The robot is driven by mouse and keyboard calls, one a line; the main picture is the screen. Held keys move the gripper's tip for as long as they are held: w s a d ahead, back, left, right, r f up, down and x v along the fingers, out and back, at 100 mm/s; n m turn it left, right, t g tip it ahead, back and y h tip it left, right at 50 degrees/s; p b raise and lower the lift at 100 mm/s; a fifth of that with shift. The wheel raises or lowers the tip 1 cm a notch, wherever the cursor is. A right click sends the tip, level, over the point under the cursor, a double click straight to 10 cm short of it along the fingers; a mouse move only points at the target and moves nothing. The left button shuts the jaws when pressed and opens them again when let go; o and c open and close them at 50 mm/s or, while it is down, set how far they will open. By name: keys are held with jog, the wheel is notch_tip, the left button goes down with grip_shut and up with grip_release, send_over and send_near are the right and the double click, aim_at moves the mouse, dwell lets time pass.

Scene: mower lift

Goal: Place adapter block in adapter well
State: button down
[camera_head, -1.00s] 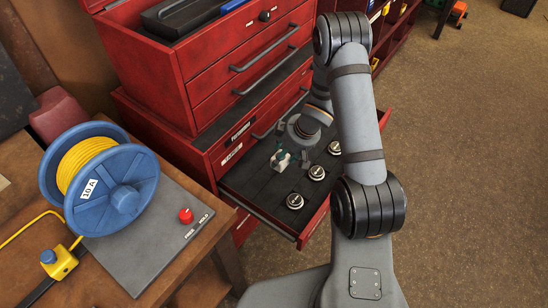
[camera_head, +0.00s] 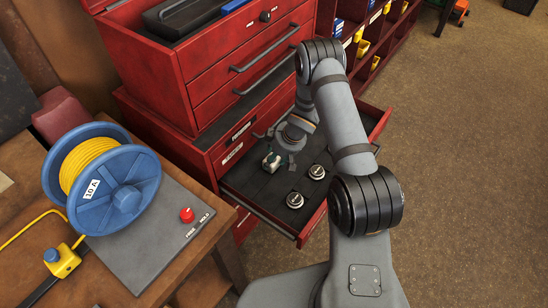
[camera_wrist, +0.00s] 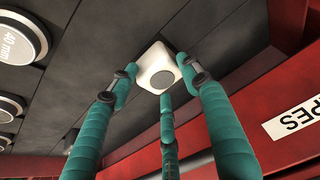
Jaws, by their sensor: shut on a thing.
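A small white square block (camera_wrist: 157,68) with a grey round disc on its face shows between my fingertips in the wrist view. I take it to be the adapter block. In the head view the block (camera_head: 271,164) shows as a small pale shape over the left part of an open drawer. My gripper (camera_wrist: 160,80) has three teal fingers, which are shut around the block's sides. In the head view my gripper (camera_head: 273,156) is small and partly covered by my wrist. I cannot tell whether the block touches the drawer floor. I cannot make out an adapter well.
The open drawer (camera_head: 250,198) of the red tool chest (camera_head: 165,85) has a dark slatted floor. Round pale-rimmed pieces (camera_head: 317,172) stand in it; one is marked 40 mm (camera_wrist: 20,38). A red wall with a label (camera_wrist: 298,117) is close to my fingers. A blue cable reel (camera_head: 120,190) stands at left.

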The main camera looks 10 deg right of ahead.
jog(key=c, duration=0.8)
grip_release()
jog(key=shift+f, duration=0.1)
jog(key=shift+c, duration=0.2)
jog(key=p+v, duration=0.2)
jog(key=v, duration=1)
jog(key=shift+o, duration=1.1)
jog(key=shift+a, duration=0.1)
